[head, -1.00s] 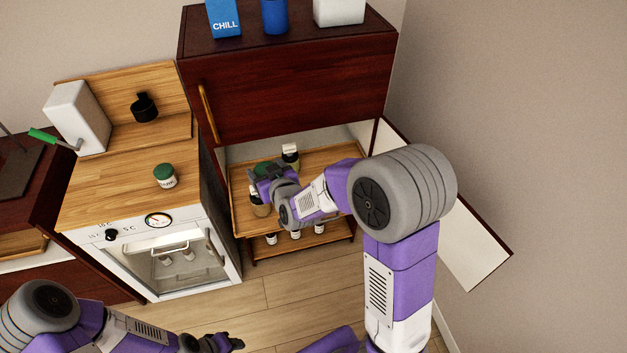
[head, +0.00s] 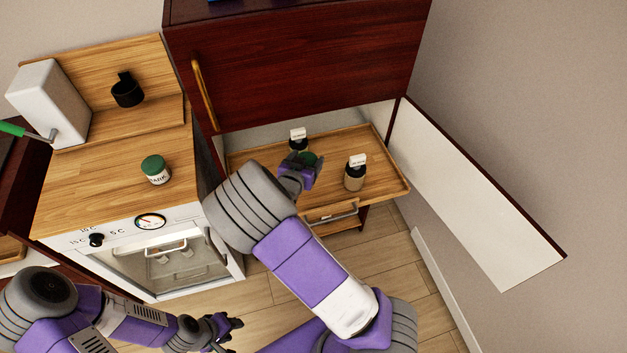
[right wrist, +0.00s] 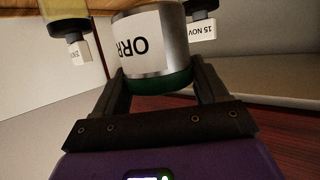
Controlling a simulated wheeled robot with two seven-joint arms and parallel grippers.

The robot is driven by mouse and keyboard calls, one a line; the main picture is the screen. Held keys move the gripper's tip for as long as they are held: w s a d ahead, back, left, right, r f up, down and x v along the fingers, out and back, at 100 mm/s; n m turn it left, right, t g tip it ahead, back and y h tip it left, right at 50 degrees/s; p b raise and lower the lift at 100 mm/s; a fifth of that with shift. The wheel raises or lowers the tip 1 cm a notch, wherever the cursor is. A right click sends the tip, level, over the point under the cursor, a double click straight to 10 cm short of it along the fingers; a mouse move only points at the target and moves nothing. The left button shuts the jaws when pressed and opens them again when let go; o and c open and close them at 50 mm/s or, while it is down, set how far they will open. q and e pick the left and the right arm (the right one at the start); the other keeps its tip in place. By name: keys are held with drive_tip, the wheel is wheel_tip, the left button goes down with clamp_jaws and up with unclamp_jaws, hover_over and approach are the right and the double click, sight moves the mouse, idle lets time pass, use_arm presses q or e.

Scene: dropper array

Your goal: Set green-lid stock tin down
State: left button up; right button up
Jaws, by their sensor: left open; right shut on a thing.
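My right gripper (head: 303,163) is shut on a stock tin with a green lid (head: 308,158), over the wooden pull-out tray (head: 395,185). In the right wrist view the tin (right wrist: 150,45) sits upside down in the picture between both fingers (right wrist: 160,85), its label reading "ORR". Another green-lid tin (head: 156,169), label ending "ARK", stands on the wooden counter. My left gripper (head: 228,325) is open and empty, low in front of the oven.
A labelled dropper bottle (head: 298,138) stands behind the held tin, and another (head: 355,172) stands right of it. The dark red cabinet (head: 300,65) overhangs the tray. A white open door panel (head: 475,200) stands to the right.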

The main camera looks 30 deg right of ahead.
drive_tip(key=shift+s+d+f+m+g+h+b, duration=0.2)
drive_tip(key=shift+d+m+g+h+b, duration=0.1)
drive_tip(key=shift+m+g, duration=0.15)
drive_tip(key=shift+s+d+f+m+g+h+b, duration=0.15)
drive_tip(key=shift+s+d+m+g+h+b, duration=0.1)
drive_tip(key=shift+d+m+g+h, duration=0.15)
drive_tip(key=shift+f, duration=0.25)
drive_tip(key=b, duration=0.5)
hover_over(312, 194)
wheel_tip(312, 194, down, 10)
drive_tip(key=shift+r, duration=0.25)
drive_tip(key=shift+f, duration=0.15)
drive_tip(key=o, duration=1.1)
